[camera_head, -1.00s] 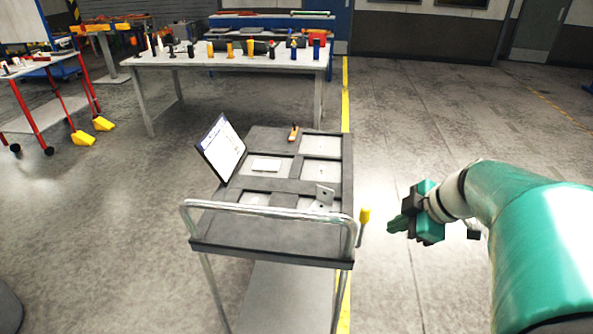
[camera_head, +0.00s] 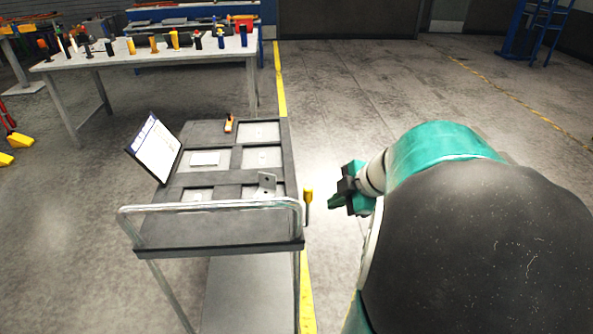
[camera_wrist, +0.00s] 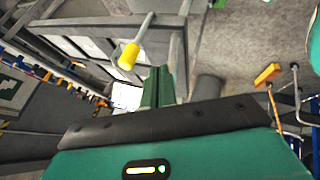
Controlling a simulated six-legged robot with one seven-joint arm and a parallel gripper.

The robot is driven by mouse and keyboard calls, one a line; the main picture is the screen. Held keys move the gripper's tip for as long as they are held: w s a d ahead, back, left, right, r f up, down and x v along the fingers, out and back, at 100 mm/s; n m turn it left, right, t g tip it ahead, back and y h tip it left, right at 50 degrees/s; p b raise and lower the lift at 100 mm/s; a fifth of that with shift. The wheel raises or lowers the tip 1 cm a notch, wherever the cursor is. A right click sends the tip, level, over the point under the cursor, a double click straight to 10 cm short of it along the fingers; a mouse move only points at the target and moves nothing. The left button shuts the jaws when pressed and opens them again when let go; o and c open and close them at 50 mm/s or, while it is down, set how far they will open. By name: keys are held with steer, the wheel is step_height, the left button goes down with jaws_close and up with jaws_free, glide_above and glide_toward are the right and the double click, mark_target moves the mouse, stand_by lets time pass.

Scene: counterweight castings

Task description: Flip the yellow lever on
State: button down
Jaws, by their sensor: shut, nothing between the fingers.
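The yellow lever (camera_head: 308,196) has a yellow grip on a thin metal rod at the right side of the grey cart (camera_head: 222,247), by the end of its handle. In the head view the yellow grip is at the top of the rod. My gripper (camera_head: 333,203) is shut and empty, just right of the lever, with a small gap in the picture. In the wrist view the lever's yellow grip (camera_wrist: 128,56) is up and left of my shut green fingers (camera_wrist: 158,85). The fingers do not appear to touch it.
The cart carries a tilted screen (camera_head: 155,148), a metal bracket (camera_head: 267,184) and an orange-handled tool (camera_head: 229,123). Its tubular handle (camera_head: 205,206) runs along the near edge. A long table (camera_head: 150,62) with several tools stands behind. Floor to the right is open.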

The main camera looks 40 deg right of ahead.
mark_target(308, 206)
steer(key=w+f, duration=0.4)
steer(key=w, duration=0.3)
steer(key=shift+d+f, duration=0.2)
steer(key=shift+d, duration=0.1)
